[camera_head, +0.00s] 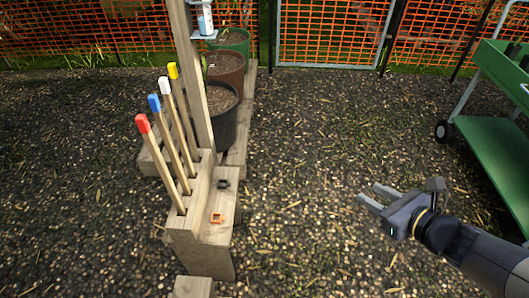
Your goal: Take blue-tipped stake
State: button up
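The blue-tipped stake (171,133) leans in a wooden rack (189,232) at the left, its blue tip up and its lower end inside a slot. It stands between a red-tipped stake (162,158) in front and a white-tipped stake (177,118) behind. A yellow-tipped stake (183,102) is farthest back. My gripper (369,196) is at the right, well apart from the rack and the stakes. Its two fingers point left, are spread apart, and have nothing between them.
A wooden post (190,60) rises behind the stakes. Several pots, one black (222,112), stand beyond it. A small orange item (216,219) and a dark clip (223,184) lie on the rack's ledge. A green cart (490,150) is at the right. Gravel between is clear.

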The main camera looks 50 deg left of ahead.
aim_at(153, 100)
jog(key=u, duration=1.6)
jog(key=i+l+u, duration=0.2)
jog(key=i, duration=0.25)
jog(key=i+l+u, duration=0.15)
jog(key=i, duration=0.3)
jog(key=i+l, duration=0.05)
jog(key=l, duration=0.05)
